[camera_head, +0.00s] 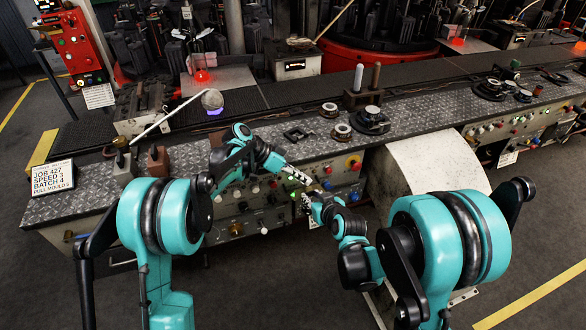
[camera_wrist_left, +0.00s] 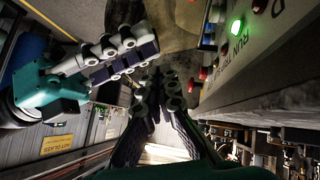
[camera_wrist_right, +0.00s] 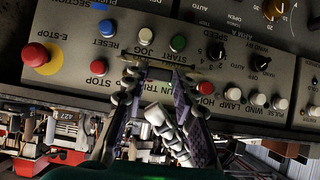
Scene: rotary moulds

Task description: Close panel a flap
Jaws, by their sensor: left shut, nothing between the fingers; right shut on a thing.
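Panel A (camera_head: 238,208) is the front face of the bench, with buttons and knobs; it also shows in the right wrist view (camera_wrist_right: 118,62). My right gripper (camera_wrist_right: 155,85) is at the panel below the green START button, shut on what looks like the edge of a small flap (camera_wrist_right: 158,73). The fingers hide most of it, so its angle is unclear. A partly hidden RUN TRIP label shows between the fingers. My left gripper (camera_wrist_left: 158,78) is shut and empty. In the head view it (camera_head: 304,178) is in front of the panel, close to my right gripper (camera_head: 308,203).
A red E-STOP button (camera_wrist_right: 35,55) on a yellow base and a smaller red one (camera_wrist_right: 98,67) are left of the right gripper. A lit green button (camera_wrist_left: 236,26) shows in the left wrist view. A curved pale cover (camera_head: 438,170) stands right of the panel.

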